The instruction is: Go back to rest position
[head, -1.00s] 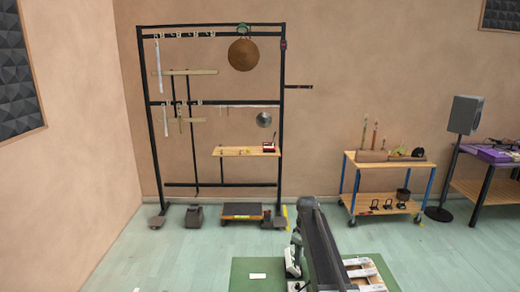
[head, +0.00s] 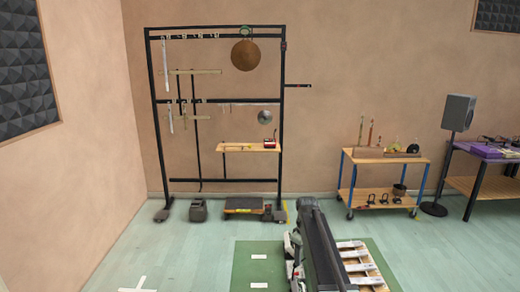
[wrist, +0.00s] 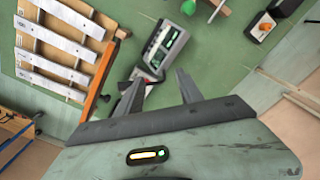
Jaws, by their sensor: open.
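My gripper (wrist: 158,92) is open in the wrist view, with its two dark fingers apart and nothing between them. Below and beyond the fingers is a green mat. In the head view my arm is folded low at the bottom centre, and the fingertips cannot be made out there.
A black rack (head: 155,120) with a gong (head: 245,55) stands against the back wall. A wooden-topped cart (head: 385,155), a speaker (head: 458,112) and a purple-topped table (head: 490,151) stand right. A slatted wooden instrument (head: 352,252) lies by my arm on the green mat (head: 256,272).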

